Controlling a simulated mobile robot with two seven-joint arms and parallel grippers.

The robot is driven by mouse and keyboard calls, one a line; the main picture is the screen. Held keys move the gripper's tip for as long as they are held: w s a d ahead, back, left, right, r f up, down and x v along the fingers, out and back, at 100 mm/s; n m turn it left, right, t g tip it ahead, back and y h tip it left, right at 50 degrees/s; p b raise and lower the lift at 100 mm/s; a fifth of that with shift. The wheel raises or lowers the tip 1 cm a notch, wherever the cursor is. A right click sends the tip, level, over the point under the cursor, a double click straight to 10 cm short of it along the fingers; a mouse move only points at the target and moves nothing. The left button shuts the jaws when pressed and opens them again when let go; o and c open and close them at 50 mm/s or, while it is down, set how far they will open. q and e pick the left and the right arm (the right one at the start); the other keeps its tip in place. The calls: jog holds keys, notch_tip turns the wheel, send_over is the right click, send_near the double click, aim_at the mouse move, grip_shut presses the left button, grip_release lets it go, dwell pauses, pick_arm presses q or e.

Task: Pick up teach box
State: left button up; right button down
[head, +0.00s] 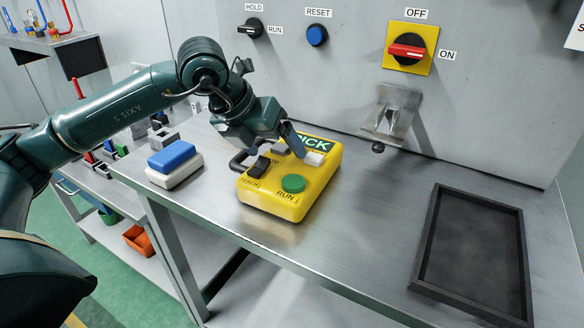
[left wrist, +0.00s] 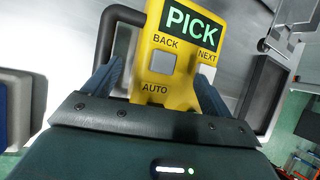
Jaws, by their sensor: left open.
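The teach box (head: 290,195) is yellow and lies on the steel bench, with a lit PICK screen, a green RUN button and a black handle on its left side. It also shows in the left wrist view (left wrist: 180,95), with its BACK, NEXT and AUTO labels. My left gripper (head: 286,158) is open just over the middle of the box. In the left wrist view its fingers (left wrist: 159,75) stand on either side of the box's face. I cannot tell whether they touch it. The gripper hides part of the box in the head view. My right gripper is not in view.
A blue and white block (head: 175,165) sits left of the box. A black tray (head: 427,238) lies at the right of the bench (head: 360,225). A metal bracket (head: 392,112) and a red switch (head: 408,50) are on the back panel. The bench between box and tray is clear.

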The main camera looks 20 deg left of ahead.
pick_arm(q)
jog(key=shift+w+f, duration=0.1)
jog(key=shift+f, duration=0.15)
jog(key=shift+c, duration=0.5)
jog(key=c, duration=1)
jog(key=shift+d+f, duration=0.1)
jog(key=shift+f, duration=0.15)
grip_shut()
jog(key=shift+d+r, duration=0.1)
jog(key=shift+r, duration=0.05)
